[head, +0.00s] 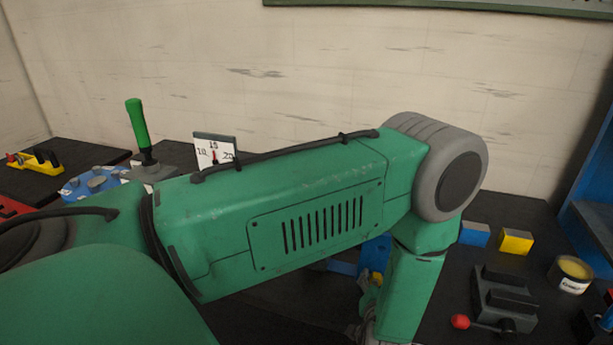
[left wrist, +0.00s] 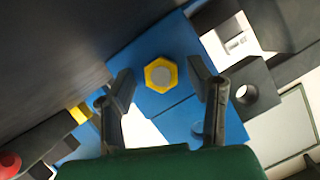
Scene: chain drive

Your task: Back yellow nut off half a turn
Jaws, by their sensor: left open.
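The yellow nut (left wrist: 149,82) is a hexagon around a round grey bolt end in the left wrist view. It sits on a blue plate (left wrist: 178,48). My left gripper (left wrist: 160,72) is open, with one finger on each side of the nut and a visible gap on both sides. In the head view my green left arm hides most of this area. Only a bit of the blue part (head: 375,252) and part of my left gripper (head: 366,308) show beside the forearm. My right gripper is in neither view.
In the head view, a blue block (head: 474,234), a yellow block (head: 515,241), a tin (head: 570,274) and a dark fixture with a red-knobbed lever (head: 460,321) stand at right. A green-handled lever (head: 138,125) and a dial card (head: 214,149) stand behind my arm.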

